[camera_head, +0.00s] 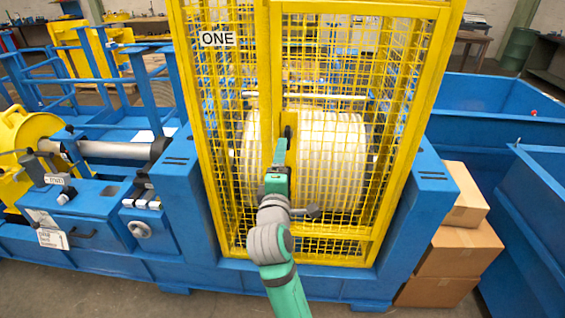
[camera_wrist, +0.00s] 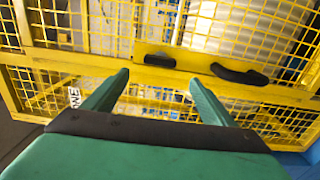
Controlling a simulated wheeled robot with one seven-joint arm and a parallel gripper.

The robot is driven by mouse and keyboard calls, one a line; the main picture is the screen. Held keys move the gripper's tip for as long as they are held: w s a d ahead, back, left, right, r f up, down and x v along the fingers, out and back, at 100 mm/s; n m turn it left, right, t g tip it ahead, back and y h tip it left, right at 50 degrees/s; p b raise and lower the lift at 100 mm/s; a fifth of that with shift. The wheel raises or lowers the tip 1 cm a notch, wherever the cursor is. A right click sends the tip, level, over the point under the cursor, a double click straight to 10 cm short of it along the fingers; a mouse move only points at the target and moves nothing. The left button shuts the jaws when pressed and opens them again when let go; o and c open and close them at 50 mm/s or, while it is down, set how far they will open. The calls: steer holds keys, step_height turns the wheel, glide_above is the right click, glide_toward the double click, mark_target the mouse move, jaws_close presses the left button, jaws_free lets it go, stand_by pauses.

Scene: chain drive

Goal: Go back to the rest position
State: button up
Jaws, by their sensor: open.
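My gripper (camera_head: 281,150) is at the front of the yellow mesh cage (camera_head: 272,60) marked ONE, in front of its middle upright. In the wrist view my gripper (camera_wrist: 160,95) shows two green fingers spread apart with nothing between them. Beyond the fingers is a yellow cage bar (camera_wrist: 110,65) with two dark handles, a small one (camera_wrist: 160,60) and a longer one (camera_wrist: 239,74). The fingers appear apart from both handles. In the head view the gripper and arm hide part of the cage front.
A large pale drum (camera_head: 340,150) sits inside the cage. Blue machine housing (camera_head: 190,190) flanks it on the left. Cardboard boxes (camera_head: 455,250) are stacked at the right beside blue bins (camera_head: 480,100). Bare floor (camera_head: 110,300) shows at the front left.

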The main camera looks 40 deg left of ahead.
stand_by(0.3)
steer(key=s+d+f+m+h, duration=0.2)
steer(key=s+d+f+m, duration=0.3)
steer(key=d+f, duration=0.25)
steer(key=s+d+f+m+t+h, duration=0.1)
steer(key=s+d+f+m, duration=0.3)
steer(key=d+f+m, duration=0.3)
steer(key=s+d+f+m+h, duration=0.2)
steer(key=s+d+f+m, duration=0.25)
steer(key=f, duration=0.45)
steer(key=s+d+f+m+h, duration=0.2)
steer(key=s+d+m, duration=0.2)
steer(key=s+d, duration=0.5)
steer(key=s+d+f+m+h, duration=0.2)
steer(key=s+d+m, duration=0.2)
steer(key=s+d, duration=0.6)
steer(key=s, duration=0.5)
steer(key=shift+s+f+g+h, duration=0.25)
steer(key=shift+s+g+h, duration=0.05)
steer(key=shift+g, duration=0.1)
